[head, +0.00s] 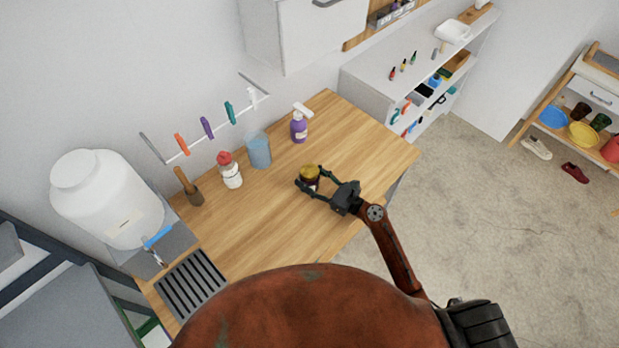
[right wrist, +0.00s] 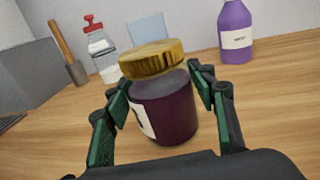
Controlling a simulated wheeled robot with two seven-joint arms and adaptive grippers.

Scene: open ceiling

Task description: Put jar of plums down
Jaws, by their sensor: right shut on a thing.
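The jar of plums (right wrist: 168,105) is dark purple with a gold lid and a pale label on its left side. It is upright at the wooden counter (head: 350,150), and in the head view the jar (head: 310,175) shows toward the counter's middle. My right gripper (head: 309,182) is shut on it, with a finger on each side, as the right wrist view also shows (right wrist: 163,92). I cannot tell whether the jar's base touches the wood. My left gripper is not in view.
A white dispenser (head: 105,195) and slotted drain tray (head: 190,285) are at left. Wood around the jar is clear.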

